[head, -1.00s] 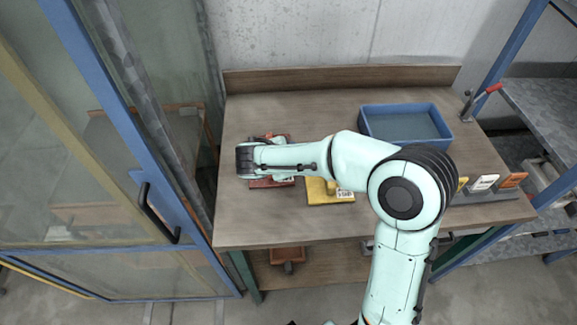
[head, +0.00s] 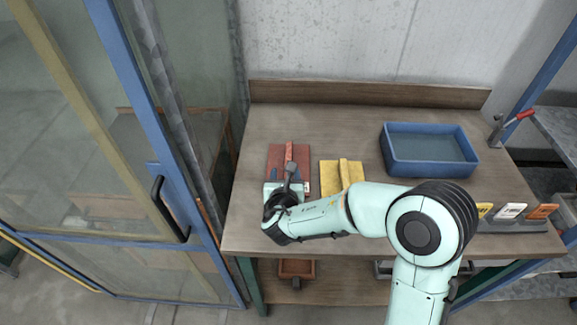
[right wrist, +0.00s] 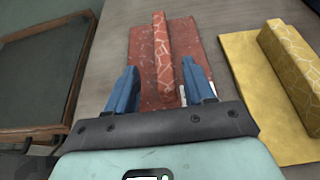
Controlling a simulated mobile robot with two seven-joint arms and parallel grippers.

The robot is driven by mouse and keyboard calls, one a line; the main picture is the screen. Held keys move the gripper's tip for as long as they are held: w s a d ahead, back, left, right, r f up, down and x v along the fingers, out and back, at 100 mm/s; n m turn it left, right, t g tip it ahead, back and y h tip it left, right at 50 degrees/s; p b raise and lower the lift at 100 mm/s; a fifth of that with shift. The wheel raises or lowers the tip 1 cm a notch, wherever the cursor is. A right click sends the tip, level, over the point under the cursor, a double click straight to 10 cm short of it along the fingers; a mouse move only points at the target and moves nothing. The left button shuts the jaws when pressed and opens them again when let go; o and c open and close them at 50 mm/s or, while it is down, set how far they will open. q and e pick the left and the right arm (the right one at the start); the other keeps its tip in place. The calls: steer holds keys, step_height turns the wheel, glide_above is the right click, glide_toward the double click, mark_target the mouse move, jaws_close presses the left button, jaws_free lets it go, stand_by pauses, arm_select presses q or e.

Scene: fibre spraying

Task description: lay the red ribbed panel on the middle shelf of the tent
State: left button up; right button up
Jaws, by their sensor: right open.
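The red ribbed panel (head: 278,154) lies flat on the worktable, left of a yellow ribbed panel (head: 331,180). The red panel also shows in the right wrist view (right wrist: 141,45), its raised rib running away from me. My right gripper (right wrist: 159,78) is open and empty, with its blue fingers on either side of the rib's line. In the head view the right gripper (head: 288,183) hangs over the red panel's near part and hides it. Contact with the panel cannot be told. My left gripper is not in view. No tent shelf can be clearly made out.
A blue-framed glazed door (head: 160,170) with a black handle (head: 168,208) stands left of the worktable (head: 350,125). A blue tray (head: 428,168) sits at the table's back right. Small labelled cards (head: 510,211) stand at the right. A brown box (head: 297,269) is below.

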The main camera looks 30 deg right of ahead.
steer(key=x, duration=0.3)
steer(key=p+x, duration=0.1)
steer(key=x, duration=0.1)
steer(key=shift+w+d+r, duration=0.2)
steer(key=shift+d+r, duration=0.05)
steer(key=shift+d, duration=0.1)
jaws_close()
steer(key=shift+r, duration=0.15)
